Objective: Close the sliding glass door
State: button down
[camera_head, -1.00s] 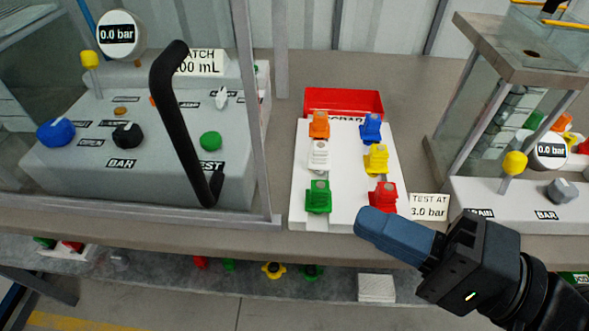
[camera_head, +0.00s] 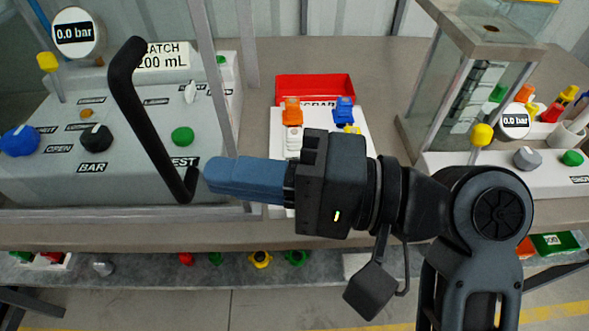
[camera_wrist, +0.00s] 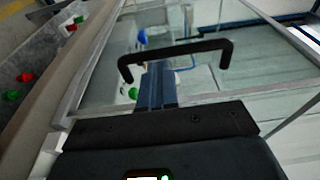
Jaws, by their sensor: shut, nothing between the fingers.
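The sliding glass door (camera_head: 110,180) stands at the left in the head view, in front of the grey pump panel, with a metal frame edge (camera_head: 209,75) on its right side. Its black bar handle (camera_head: 140,118) slants from upper left to lower right. My gripper (camera_head: 210,175) is shut and empty, with its blue fingers pointing left, their tips close to the handle's lower end. In the wrist view the handle (camera_wrist: 175,49) spans the picture beyond my gripper (camera_wrist: 158,68). I cannot tell whether fingers and handle touch.
A white tray (camera_head: 366,125) with coloured fittings and a red bin (camera_head: 315,88) sit on the bench right of the door, partly behind my gripper. Another glass-sided pump station (camera_head: 440,85) stands at the right. Loose coloured parts lie on the lower shelf (camera_head: 225,275).

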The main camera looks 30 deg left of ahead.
aim_at(172, 169)
jog(key=shift+x, duration=1.65)
jog(key=s+d+x, duration=0.1)
jog(key=s+x, duration=0.2)
jog(key=x, duration=1.2)
jog(key=s+d+p+x, duration=0.1)
jog(key=s+x, duration=0.2)
jog(key=x, duration=1.2)
jog(key=s+d+x, duration=0.1)
jog(key=s+x, duration=0.2)
jog(key=x, duration=1.2)
jog(key=shift+a, duration=0.2)
jog(key=shift+s+r, duration=0.1)
jog(key=shift+s, duration=0.05)
